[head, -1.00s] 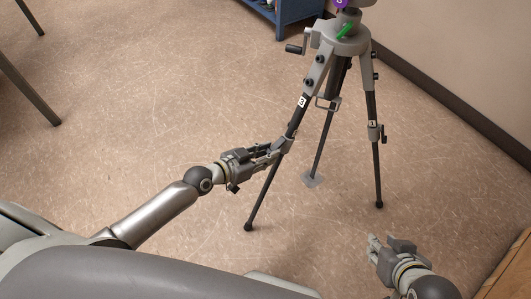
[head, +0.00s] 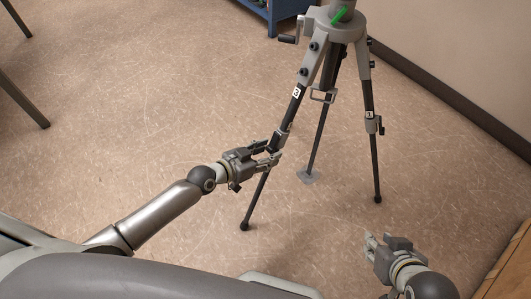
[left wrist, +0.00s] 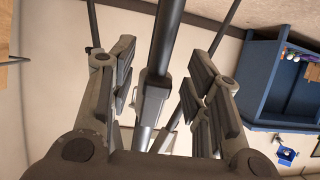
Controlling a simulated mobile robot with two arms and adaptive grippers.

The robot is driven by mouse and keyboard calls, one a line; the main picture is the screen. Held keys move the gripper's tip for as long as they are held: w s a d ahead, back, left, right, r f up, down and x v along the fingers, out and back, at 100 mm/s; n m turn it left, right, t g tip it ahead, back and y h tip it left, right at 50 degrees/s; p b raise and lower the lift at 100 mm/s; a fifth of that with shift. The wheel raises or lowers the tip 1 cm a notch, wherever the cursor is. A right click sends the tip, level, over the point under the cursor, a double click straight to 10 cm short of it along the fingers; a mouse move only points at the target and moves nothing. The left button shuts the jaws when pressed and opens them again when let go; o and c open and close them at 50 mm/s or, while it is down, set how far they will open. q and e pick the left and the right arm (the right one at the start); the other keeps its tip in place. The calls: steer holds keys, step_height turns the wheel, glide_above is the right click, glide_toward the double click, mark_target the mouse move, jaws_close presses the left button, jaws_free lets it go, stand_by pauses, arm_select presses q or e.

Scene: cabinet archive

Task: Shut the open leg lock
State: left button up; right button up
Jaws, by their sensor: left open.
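A grey and black tripod (head: 335,42) stands upright on the floor. Its left leg (head: 258,196), marked 3, carries a grey leg lock (head: 281,138). I cannot tell how the left leg's lever sits. My right gripper (head: 384,243) is open and empty, low at the right.
A blue cabinet (head: 272,12) stands behind the tripod, and shows at the right in the left wrist view (left wrist: 262,75). A wall with dark skirting (head: 450,100) runs along the right. A wooden edge (head: 508,272) is at lower right.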

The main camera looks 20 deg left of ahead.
arm_select(q)
steer(key=shift+r, duration=0.1)
steer(key=p+v, duration=0.3)
steer(key=v, duration=0.4)
stand_by(0.4)
steer(key=v, duration=1.2)
